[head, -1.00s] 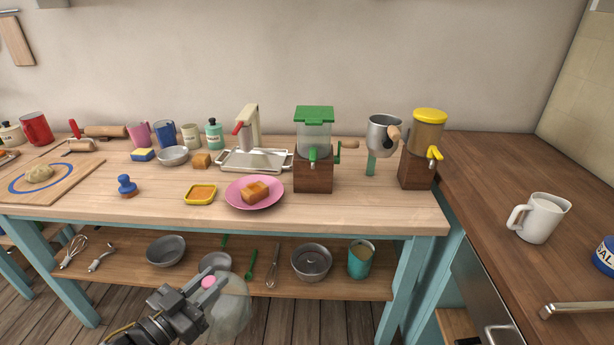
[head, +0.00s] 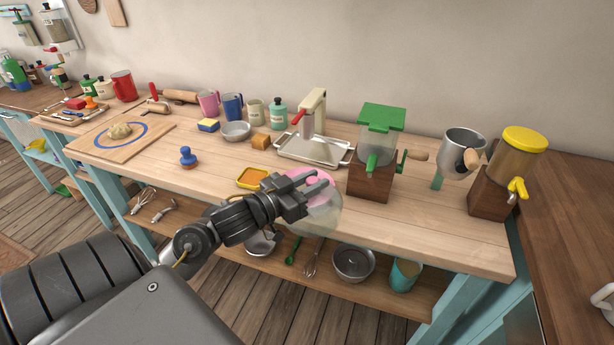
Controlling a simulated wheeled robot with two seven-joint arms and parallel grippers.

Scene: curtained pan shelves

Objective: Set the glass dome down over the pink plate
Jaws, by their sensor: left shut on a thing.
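My left gripper (head: 318,187) is shut on the knob of the clear glass dome (head: 325,217); the fingers largely hide the knob. The dome hangs below and right of the fingers, in front of the table's front part. The pink plate (head: 319,174) lies on the wooden table behind my gripper and the dome, and only part of its pink shows. The food on it is hidden now. I cannot tell how high the dome is above the plate. My right gripper is not in view.
A small yellow tray (head: 251,178) sits left of the plate, and a blue stamp (head: 188,157) further left. A green-topped grinder (head: 371,182) stands close on the right. A metal tray (head: 312,150) lies behind. The front table strip right of the dome is clear.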

